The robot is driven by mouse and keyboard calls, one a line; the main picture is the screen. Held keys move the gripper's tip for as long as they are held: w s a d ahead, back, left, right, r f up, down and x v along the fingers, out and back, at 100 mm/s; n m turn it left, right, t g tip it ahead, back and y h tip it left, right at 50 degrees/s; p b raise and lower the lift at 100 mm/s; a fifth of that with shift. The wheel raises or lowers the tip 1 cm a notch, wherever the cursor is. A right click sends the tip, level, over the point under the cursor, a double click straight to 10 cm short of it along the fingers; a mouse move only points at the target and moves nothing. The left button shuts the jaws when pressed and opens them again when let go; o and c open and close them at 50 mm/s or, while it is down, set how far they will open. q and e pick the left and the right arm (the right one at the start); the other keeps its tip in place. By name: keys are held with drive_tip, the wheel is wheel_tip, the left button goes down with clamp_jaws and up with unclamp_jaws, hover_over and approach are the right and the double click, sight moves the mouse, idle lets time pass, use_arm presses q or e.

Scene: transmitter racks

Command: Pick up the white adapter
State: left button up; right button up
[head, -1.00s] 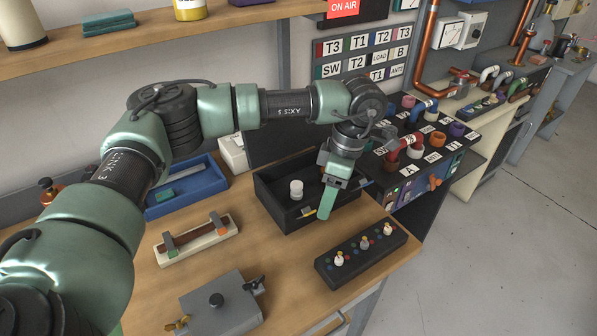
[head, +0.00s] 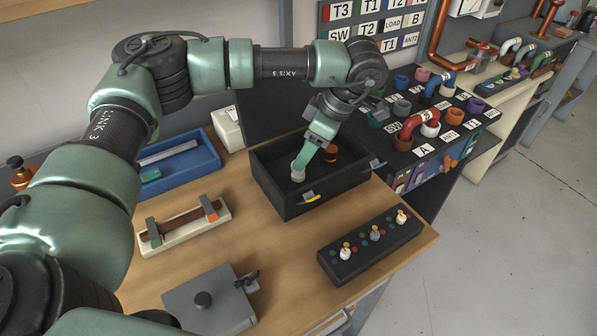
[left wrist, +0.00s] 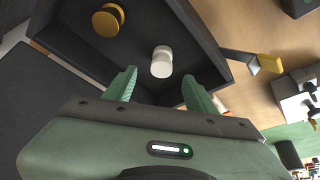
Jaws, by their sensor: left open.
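The white adapter (head: 298,171) stands in the black open box (head: 288,206) on the wooden bench. It also shows in the left wrist view (left wrist: 161,62), ahead of the fingertips and roughly centred between them. My left gripper (head: 303,165) reaches down into the box and partly covers the adapter in the head view. In the left wrist view its two green fingers (left wrist: 158,78) are apart, with nothing held between them. An orange-brown adapter (head: 331,152) sits in the same box, and it shows gold at upper left in the left wrist view (left wrist: 108,20). My right gripper is not in view.
A yellow-ended latch (head: 312,197) sticks out at the box's front wall. A black strip with knobs (head: 370,247) lies in front. A blue tray (head: 180,165), a cream fixture (head: 182,226) and a grey case (head: 210,300) stand left. A port panel (head: 425,140) stands right.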

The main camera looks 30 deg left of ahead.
use_arm(q)
drive_tip(key=p+x, duration=0.2)
drive_tip(key=x, duration=0.3)
drive_tip(key=shift+s+d+f, duration=0.15)
drive_tip(key=shift+f, duration=0.1)
drive_tip(key=shift+a+f, duration=0.2)
drive_tip(key=shift+f, duration=0.3)
clamp_jaws()
